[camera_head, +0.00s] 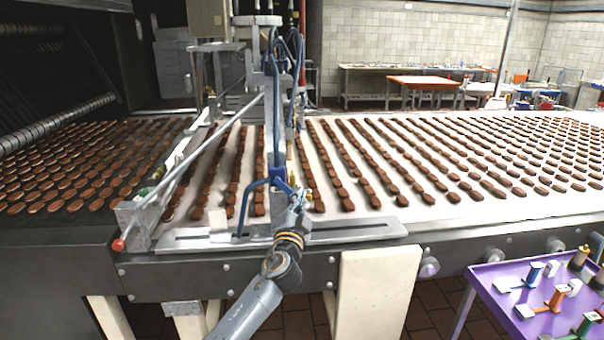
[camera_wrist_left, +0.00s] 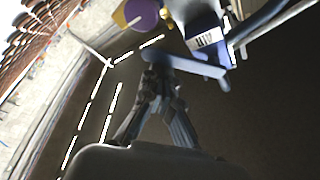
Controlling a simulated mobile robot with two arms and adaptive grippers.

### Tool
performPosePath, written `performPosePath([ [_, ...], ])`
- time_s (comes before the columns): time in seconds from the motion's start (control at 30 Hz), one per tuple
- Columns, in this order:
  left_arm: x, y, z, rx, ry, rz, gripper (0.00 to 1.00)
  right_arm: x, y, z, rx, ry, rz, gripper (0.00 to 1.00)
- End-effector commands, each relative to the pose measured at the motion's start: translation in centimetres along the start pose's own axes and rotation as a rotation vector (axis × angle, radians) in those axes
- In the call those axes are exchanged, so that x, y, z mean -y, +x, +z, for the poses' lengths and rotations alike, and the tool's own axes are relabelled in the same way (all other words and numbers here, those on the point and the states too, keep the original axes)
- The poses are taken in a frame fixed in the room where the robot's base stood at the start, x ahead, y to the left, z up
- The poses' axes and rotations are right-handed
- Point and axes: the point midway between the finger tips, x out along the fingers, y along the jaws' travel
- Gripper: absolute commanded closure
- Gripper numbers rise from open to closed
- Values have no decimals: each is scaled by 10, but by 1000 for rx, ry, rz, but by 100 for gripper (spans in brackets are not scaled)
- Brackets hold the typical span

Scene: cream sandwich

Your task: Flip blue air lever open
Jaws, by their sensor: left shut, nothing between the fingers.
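A blue lever or bent blue bar (camera_head: 247,203) stands at the front of the metal depositing frame, by the edge of the conveyor. Blue fittings and hoses run up the frame above it. In the left wrist view, a blue bar (camera_wrist_left: 190,66) crosses just in front of my fingertips, beside a blue body with a white label. My left gripper (camera_head: 297,197) is shut and empty, just right of the blue lever. It also shows in the left wrist view (camera_wrist_left: 158,72), its tips close to the blue bar; whether they touch I cannot tell. My right gripper is out of view.
Rows of brown biscuits lie on the wide conveyor (camera_head: 480,212) behind the frame. A metal rod with a red knob (camera_head: 118,245) slants at the left. A purple table (camera_head: 487,299) with spools stands at the lower right.

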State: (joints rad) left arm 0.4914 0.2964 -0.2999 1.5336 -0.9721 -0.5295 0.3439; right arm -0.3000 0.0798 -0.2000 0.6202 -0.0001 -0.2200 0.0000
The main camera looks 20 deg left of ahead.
Motion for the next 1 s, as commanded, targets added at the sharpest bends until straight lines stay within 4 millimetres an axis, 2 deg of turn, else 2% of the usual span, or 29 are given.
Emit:
performPosePath([
  [0.03,4,0,1,3,45,17,100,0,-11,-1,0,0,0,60],
  [0.5,4,-8,25,3,452,158,100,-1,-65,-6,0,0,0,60],
  [0.73,4,-12,35,2,594,207,100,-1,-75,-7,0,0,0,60],
  [1.0,4,-14,41,4,583,205,100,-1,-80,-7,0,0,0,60],
])
